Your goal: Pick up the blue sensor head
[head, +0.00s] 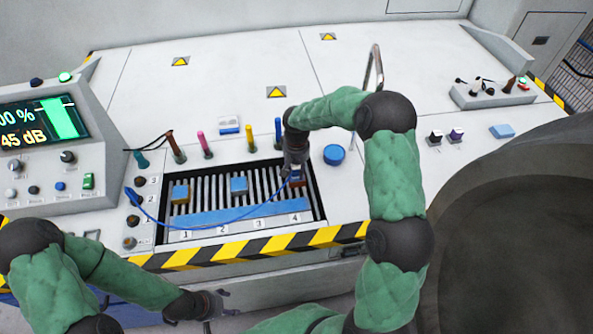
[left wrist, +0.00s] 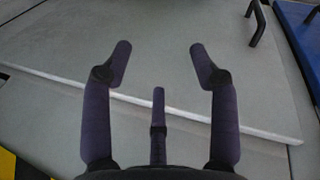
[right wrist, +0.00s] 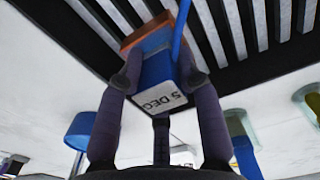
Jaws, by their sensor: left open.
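A blue block-shaped sensor head (right wrist: 158,68) with a white label reading "DEG" and an orange-brown part at its far end is between the fingers of my right gripper (right wrist: 160,72). A blue cable runs from it. In the head view, my right gripper (head: 295,172) is over the slatted bay near position 4, partly covering the sensor head (head: 297,182). The fingers look closed against its sides. Whether it is clear of the slats is hard to tell. My left gripper (head: 222,303) is open and empty, low in front of the bench; it also shows in the left wrist view (left wrist: 157,62).
The blue cable (head: 165,221) loops across the bay's front. Several coloured upright tools (head: 204,145) and a blue round knob (head: 334,155) stand close behind. The rear bench top is mostly clear.

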